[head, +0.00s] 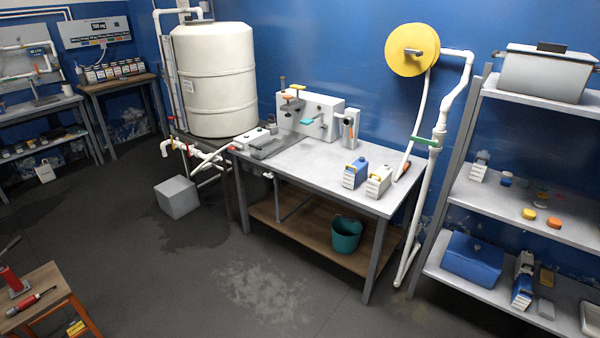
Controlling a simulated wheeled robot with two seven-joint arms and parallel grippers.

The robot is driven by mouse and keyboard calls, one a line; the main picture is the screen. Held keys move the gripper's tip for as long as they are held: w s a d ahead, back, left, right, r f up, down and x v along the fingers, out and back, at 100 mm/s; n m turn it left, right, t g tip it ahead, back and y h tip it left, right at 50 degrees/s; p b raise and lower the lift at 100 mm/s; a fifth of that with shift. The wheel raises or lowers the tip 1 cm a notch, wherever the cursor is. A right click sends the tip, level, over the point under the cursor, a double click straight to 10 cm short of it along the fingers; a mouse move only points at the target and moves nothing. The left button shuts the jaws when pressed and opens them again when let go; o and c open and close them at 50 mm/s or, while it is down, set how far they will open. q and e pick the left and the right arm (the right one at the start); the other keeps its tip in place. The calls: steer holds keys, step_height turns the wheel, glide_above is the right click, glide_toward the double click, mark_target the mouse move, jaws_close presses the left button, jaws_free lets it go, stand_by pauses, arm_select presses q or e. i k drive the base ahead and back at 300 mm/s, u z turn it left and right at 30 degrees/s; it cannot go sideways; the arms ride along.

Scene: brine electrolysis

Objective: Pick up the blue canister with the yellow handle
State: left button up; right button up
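Neither of my grippers is in view.
A bench device (311,113) is at the table's back left. A teal bucket (345,235) sits on the table's lower board. A white pipe (431,170) runs down at the table's right end, beside the shelf unit (515,208). The floor in front is clear.

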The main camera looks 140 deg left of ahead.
mark_target(354, 174)
steer(key=u, duration=5.25)
steer(key=i, duration=1.25)
steer(key=u, duration=0.35)
steer(key=i, duration=1.4)
steer(key=z, duration=0.9)
